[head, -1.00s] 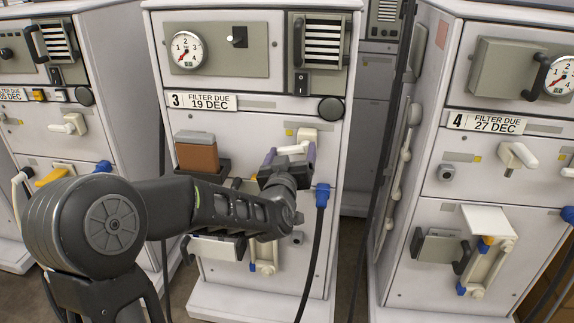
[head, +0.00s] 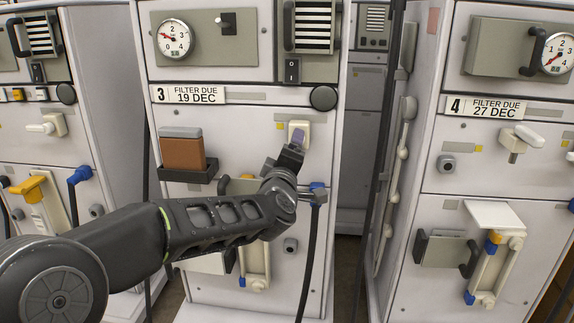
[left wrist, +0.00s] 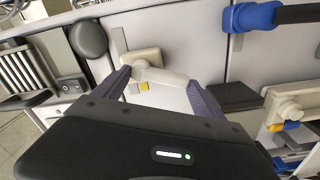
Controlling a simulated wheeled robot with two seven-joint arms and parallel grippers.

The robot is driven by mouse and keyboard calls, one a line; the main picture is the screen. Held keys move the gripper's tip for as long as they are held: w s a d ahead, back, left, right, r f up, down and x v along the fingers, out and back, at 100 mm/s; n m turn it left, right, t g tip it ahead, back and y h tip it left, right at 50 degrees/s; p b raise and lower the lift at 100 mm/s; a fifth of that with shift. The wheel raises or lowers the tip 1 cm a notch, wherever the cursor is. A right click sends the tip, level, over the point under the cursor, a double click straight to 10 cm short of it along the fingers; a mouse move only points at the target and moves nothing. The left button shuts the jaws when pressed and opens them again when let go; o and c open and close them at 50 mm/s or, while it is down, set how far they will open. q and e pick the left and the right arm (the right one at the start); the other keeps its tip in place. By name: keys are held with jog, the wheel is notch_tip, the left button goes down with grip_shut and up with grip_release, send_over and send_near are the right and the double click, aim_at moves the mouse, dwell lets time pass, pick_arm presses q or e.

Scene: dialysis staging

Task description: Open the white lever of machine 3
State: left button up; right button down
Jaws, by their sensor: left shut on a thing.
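Machine 3 (head: 215,120) stands at the centre of the head view, with a "3" on its label. The mount of its white lever (head: 303,125) shows just above my left gripper (head: 296,143), which hides the handle there. In the left wrist view, the white lever (left wrist: 165,76) runs from its square mount to between the two purple fingers of my left gripper (left wrist: 160,92), which is shut on it. Going by the blue connector and black knob around it, the handle points roughly down the machine's front. My right gripper is not in view.
A blue connector (head: 318,190) with a dark hose hangs below right of the lever. A brown block (head: 181,150) sits in a dark holder to its left. Machine 4 (head: 400,265), with its own white lever (head: 520,138), stands at the right. A narrow gap separates the machines.

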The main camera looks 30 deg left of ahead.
pick_arm(q)
jog(key=n+b, duration=0.2)
jog(key=n, duration=0.1)
jog(key=d+n+b, duration=0.1)
jog(key=shift+w+f+n, duration=0.2)
jog(key=shift+f+n, duration=0.1)
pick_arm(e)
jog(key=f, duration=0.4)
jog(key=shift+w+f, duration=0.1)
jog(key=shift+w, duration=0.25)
pick_arm(q)
jog(key=o, duration=2)
jog(key=p+v, duration=0.1)
jog(key=v, duration=0.7)
jog(key=shift+w, duration=0.1)
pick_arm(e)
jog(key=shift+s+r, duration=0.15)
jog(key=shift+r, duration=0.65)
